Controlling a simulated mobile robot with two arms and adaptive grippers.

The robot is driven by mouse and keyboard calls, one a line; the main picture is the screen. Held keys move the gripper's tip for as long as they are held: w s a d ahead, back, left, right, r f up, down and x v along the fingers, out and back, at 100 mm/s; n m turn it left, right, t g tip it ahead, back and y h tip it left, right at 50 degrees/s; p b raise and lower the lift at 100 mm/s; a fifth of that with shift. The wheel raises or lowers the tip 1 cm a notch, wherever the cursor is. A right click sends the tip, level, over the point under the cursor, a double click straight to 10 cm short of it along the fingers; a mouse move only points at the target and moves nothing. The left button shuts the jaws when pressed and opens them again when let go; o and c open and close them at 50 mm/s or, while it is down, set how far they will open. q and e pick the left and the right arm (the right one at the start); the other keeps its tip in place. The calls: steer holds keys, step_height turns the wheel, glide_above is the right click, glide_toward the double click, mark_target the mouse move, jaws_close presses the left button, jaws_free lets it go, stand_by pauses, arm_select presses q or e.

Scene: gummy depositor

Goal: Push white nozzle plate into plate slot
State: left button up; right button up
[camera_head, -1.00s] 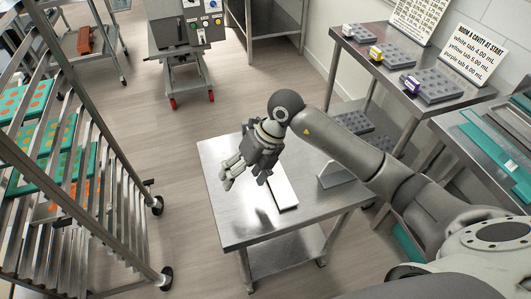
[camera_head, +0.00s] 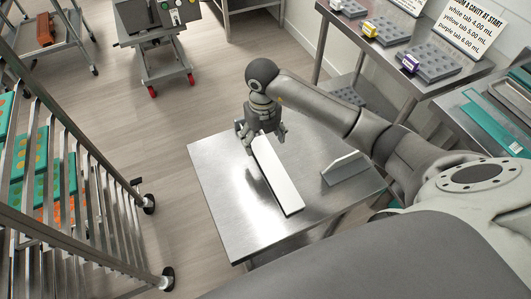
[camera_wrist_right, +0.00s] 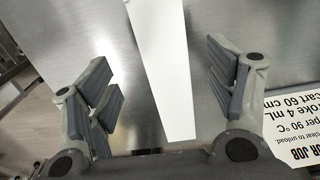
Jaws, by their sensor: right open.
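A long white bar (camera_head: 277,178) lies flat on the small steel table (camera_head: 222,150). My right gripper (camera_head: 261,146) hangs over its far end, pointing down, open. In the right wrist view the white bar (camera_wrist_right: 166,62) runs between the spread fingers of my right gripper (camera_wrist_right: 163,78), with gaps on both sides. A grey plate with a white tab (camera_head: 352,8) sits on the back right bench, partly cut off by the top edge. I cannot tell which is the white nozzle plate. No plate slot can be made out. My left gripper is out of view.
A white card stand (camera_head: 345,168) stands right of the bar. Plates with yellow (camera_head: 387,33) and purple (camera_head: 430,62) tabs lie on the back bench. A wheeled machine (camera_head: 160,40) stands at the back, a tray rack (camera_head: 70,190) at left. Floor between is clear.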

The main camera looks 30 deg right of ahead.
mark_target(264, 152)
steer(key=shift+f, duration=0.65)
steer(key=f+p, duration=0.1)
steer(key=f, duration=0.1)
steer(key=f+p, duration=0.1)
steer(key=f, duration=0.1)
steer(key=shift+d+f, duration=0.2)
steer(key=shift+f, duration=0.25)
steer(key=c, duration=0.4)
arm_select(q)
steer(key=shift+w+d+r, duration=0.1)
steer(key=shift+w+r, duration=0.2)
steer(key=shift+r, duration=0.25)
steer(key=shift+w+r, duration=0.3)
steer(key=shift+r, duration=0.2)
arm_select(e)
steer(key=c, duration=0.9)
steer(key=shift+r, duration=0.1)
